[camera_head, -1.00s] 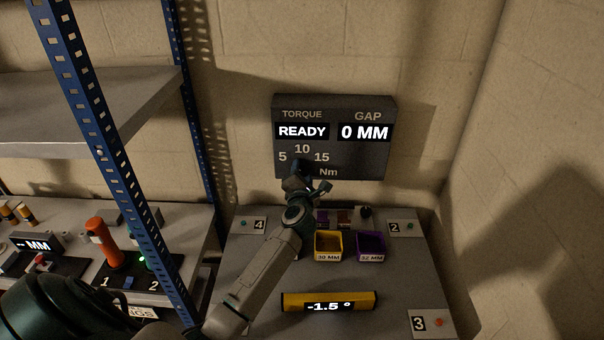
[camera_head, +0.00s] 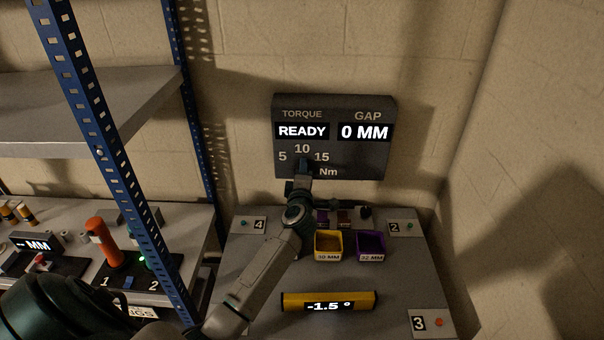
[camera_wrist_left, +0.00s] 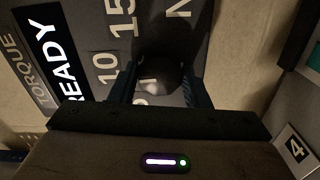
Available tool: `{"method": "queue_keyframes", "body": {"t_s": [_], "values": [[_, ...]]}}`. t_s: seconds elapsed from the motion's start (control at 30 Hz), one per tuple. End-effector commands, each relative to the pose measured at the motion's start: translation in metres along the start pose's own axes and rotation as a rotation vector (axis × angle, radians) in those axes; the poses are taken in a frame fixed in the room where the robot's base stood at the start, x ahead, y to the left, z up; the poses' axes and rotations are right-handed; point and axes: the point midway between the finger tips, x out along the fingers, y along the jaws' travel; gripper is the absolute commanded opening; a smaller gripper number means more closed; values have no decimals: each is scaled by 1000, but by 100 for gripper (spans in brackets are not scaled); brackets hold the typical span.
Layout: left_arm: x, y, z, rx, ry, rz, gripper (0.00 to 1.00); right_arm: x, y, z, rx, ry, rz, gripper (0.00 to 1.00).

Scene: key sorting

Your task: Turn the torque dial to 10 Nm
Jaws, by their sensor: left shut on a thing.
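The dark torque panel (camera_head: 355,157) on the back wall reads "READY" under TORQUE and "0 MM" under GAP. Its dial marks 5, 10 and 15 form an arc, with "Nm" below. My left gripper (camera_head: 303,168) is at the panel just under the 10 mark and covers the dial in the head view. In the left wrist view the dark round dial (camera_wrist_left: 160,72) sits between the two fingers of my left gripper (camera_wrist_left: 160,92), which is shut on it. Where the dial points cannot be made out. My right gripper is not in view.
Below the panel is a grey bench (camera_head: 255,275) with a yellow bin (camera_head: 328,258), a purple bin (camera_head: 371,258) and a yellow level bar (camera_head: 290,302) reading -1.5°. A blue shelf post (camera_head: 110,170) stands left of my arm. Open air lies right of the gripper.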

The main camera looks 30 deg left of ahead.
Motion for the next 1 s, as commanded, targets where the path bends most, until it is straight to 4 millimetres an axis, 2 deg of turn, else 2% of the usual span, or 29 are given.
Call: {"method": "queue_keyframes", "body": {"t_s": [0.23,0.7,0.73,0.8,1.0], "values": [[-1,-3,0,61,0,-4,20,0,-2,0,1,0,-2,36],[-1,-3,0,71,0,-5,20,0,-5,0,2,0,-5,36],[-1,-3,0,71,0,-5,49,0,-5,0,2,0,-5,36],[-1,-3,0,71,0,-5,62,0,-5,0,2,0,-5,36],[0,-2,0,70,0,-3,65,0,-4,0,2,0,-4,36]]}}
